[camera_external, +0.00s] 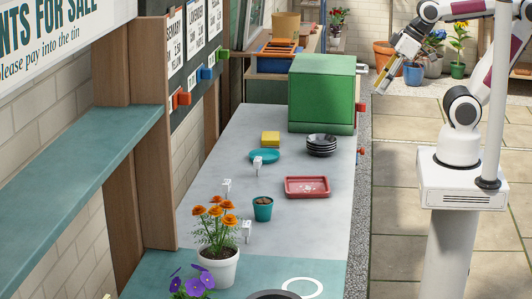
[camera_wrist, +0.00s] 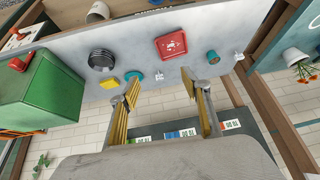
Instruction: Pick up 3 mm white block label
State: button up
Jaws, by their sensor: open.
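Several small white block labels stand on the grey bench: one by the teal plate (camera_external: 258,166), one near the wall (camera_external: 227,186), and one beside the orange flower pot (camera_external: 246,231). Their markings are too small to read, so I cannot tell which is 3 mm. In the wrist view, a white label (camera_wrist: 239,56) shows right of the fingers, and another small white one (camera_wrist: 159,75) shows between them, far beyond. My gripper (camera_external: 386,78) is open and empty, raised beyond the bench's right side; its spread fingers (camera_wrist: 160,78) show in the wrist view.
A wall and shelf (camera_external: 95,150) bound the left.

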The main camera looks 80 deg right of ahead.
jog(key=w+a+r+n+t+y, duration=0.1)
jog(key=w+a+r+t+y, duration=0.15)
jog(key=w+a, duration=1.25)
jog(key=t, duration=0.3)
send_over(250, 224)
jog(key=s+d, duration=0.3)
jog(key=d, duration=0.2)
notch_tip(250, 224, down, 14)
jog(key=a+f, duration=0.1)
jog(key=f, duration=0.2)
jog(key=s+a+f+t+h, duration=0.1)
jog(key=a+f, duration=0.1)
jog(key=f, duration=0.2)
jog(key=s+a+f+m+h, duration=0.1)
jog(key=f, duration=0.3)
jog(key=shift+s+a+f+t, duration=0.2)
jog(key=shift+a+f+t, duration=0.05)
jog(key=shift+a+t, duration=0.1)
jog(key=shift+s+f+h, duration=0.25)
jog(key=shift+f, duration=0.25)
jog(key=shift+x, duration=1.3)
